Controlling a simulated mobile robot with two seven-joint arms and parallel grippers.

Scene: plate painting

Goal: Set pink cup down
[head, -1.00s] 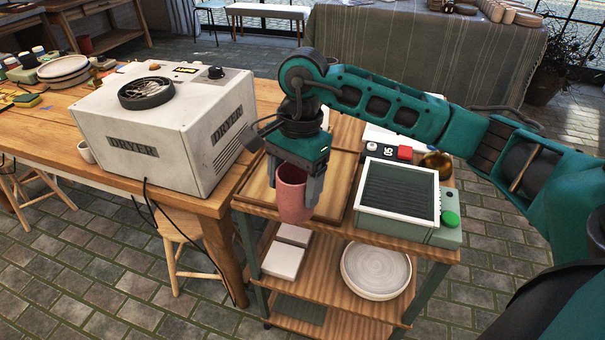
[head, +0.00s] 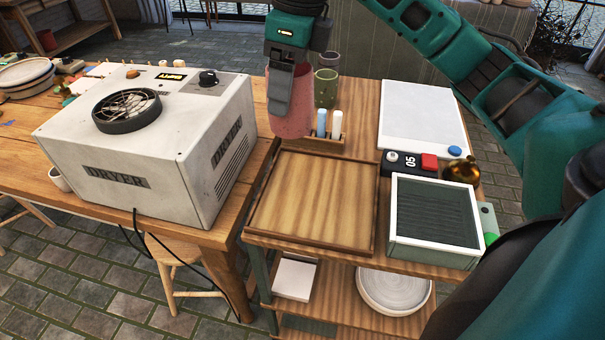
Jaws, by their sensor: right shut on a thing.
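The pink cup (head: 296,118) is upright in my right gripper (head: 285,105), which is shut on it. The cup shows behind the tray at the back left of the cart top, beside the dryer. I cannot tell whether its base touches the surface or hangs above it. One finger hides part of the cup's wall. My left gripper is not in view.
An empty wooden tray (head: 315,205) lies in front of the cup. The white dryer (head: 150,150) is at left, a green-grey box (head: 435,220) at right.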

